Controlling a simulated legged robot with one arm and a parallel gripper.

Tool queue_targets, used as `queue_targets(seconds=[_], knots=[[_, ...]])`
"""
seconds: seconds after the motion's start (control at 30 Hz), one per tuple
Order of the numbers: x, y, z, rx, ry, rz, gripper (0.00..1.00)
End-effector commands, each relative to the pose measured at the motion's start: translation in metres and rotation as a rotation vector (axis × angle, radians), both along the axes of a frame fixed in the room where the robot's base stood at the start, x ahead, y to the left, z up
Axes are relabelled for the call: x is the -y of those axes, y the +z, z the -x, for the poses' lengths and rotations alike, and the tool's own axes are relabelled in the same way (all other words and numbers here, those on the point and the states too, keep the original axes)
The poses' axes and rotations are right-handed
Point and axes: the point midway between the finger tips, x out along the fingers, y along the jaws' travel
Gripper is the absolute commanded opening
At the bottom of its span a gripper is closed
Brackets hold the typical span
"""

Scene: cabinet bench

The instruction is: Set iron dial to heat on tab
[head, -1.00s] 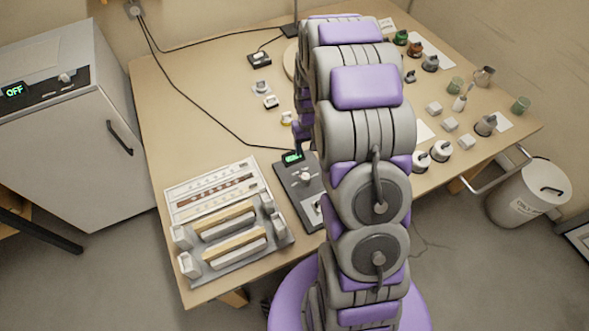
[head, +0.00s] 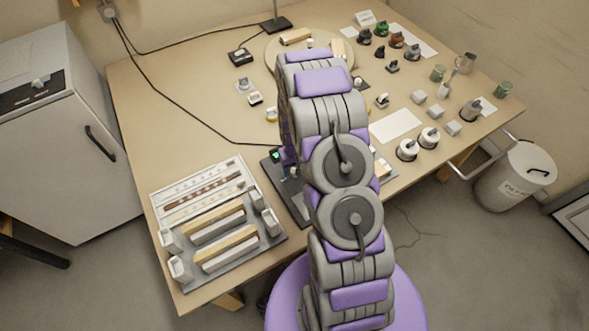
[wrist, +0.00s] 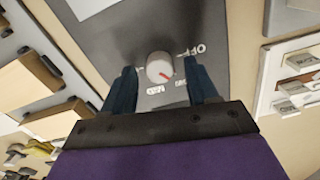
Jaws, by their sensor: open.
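The dark control box (head: 283,188) stands near the table's front edge in the head view, partly hidden by my arm; a small green display glows at its back left. In the wrist view its panel (wrist: 115,45) carries a round white dial (wrist: 159,67) with a red mark pointing to the lower right. Printed labels ring the dial; OFF is at upper right and MED below, with a small label between them hard to read. My gripper (wrist: 162,78) is open, its dark fingers on either side of the dial. I cannot tell whether they touch it.
A rack with wooden-topped bars (head: 222,235) stands close left of the box. A white tray (wrist: 285,80) lies to the right in the wrist view. Two white spools (head: 418,144), a round board (head: 277,52) and small items fill the table. A cable crosses it.

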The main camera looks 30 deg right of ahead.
Motion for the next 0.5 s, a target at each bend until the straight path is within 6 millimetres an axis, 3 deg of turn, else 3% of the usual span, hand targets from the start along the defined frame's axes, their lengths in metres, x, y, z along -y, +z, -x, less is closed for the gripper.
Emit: queue_targets(seconds=[0.37, 0.5], knots=[[0.0009, -0.0061, 0.0002, 0.0, 0.0, -0.001, 0.59], [0.0008, -0.0061, 0.0001, 0.0, 0.0, -0.001, 0.46]])
